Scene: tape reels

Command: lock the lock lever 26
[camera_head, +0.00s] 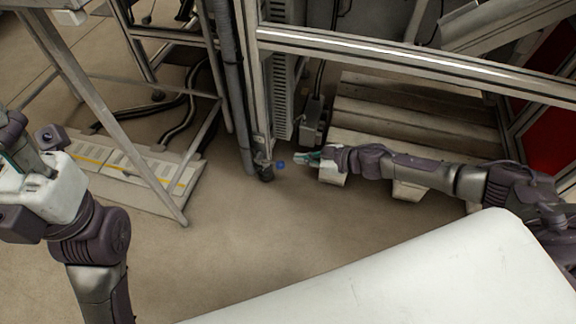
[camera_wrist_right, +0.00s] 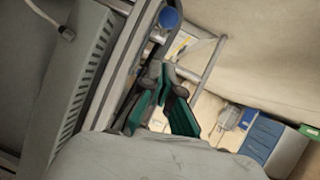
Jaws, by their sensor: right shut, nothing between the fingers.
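A small round blue knob (camera_head: 281,164) shows near the foot of a dark metal post; I take it for the end of the lock lever, but no number is readable. In the right wrist view the blue knob (camera_wrist_right: 169,18) is at the top, beyond the fingertips. My right gripper (camera_head: 302,158) is low by the post, just right of the knob and apart from it. Its green-sided fingers (camera_wrist_right: 162,70) are closed and empty. The lever's shaft is too small to make out. My left gripper (camera_head: 22,158) is at the left edge, partly cut off; its fingers are unclear.
An upright metal frame post (camera_head: 240,80) and a horizontal rail (camera_head: 400,58) stand close to my right arm. Wooden steps (camera_head: 410,110) lie behind it. A slanted metal leg (camera_head: 120,140) and a yellow-striped panel (camera_head: 130,165) are at the left. The floor (camera_head: 230,240) in front is clear.

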